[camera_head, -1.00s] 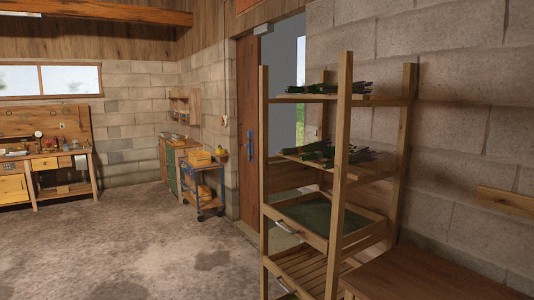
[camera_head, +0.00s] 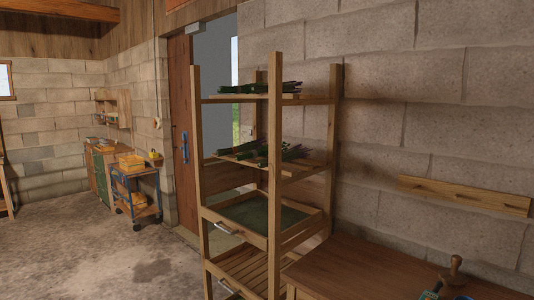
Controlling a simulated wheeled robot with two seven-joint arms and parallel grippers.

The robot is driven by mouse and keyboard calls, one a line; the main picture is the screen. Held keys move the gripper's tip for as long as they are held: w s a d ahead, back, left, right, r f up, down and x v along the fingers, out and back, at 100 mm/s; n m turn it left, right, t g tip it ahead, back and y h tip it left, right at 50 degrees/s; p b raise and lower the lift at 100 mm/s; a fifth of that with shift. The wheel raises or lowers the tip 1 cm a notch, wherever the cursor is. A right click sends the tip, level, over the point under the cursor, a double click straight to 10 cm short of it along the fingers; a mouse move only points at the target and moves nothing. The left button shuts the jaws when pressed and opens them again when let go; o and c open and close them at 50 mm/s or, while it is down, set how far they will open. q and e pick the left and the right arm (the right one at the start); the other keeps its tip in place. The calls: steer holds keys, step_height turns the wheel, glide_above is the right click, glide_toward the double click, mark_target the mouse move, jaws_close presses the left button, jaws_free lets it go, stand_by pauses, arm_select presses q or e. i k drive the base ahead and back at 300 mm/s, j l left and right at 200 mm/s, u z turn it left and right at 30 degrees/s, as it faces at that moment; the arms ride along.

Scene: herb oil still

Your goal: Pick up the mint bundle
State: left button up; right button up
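A wooden rack (camera_head: 276,130) stands right of the middle, against the block wall. Green herb bundles (camera_head: 258,88) lie on its top shelf. More green bundles (camera_head: 268,152), some with purplish tips, lie on the shelf below. I cannot tell which bundle is mint. Neither of my grippers is in view.
A blue cart (camera_head: 136,190) stands by the door (camera_head: 181,130). The floor at the left is clear.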

mark_target(263, 151)
steer(key=i+j, duration=0.2)
steer(key=i, duration=0.2)
steer(key=i+j+z, duration=0.1)
steer(key=i, duration=0.35)
steer(key=i+j, duration=0.3)
steer(key=i+l, duration=0.05)
steer(key=i, duration=0.05)
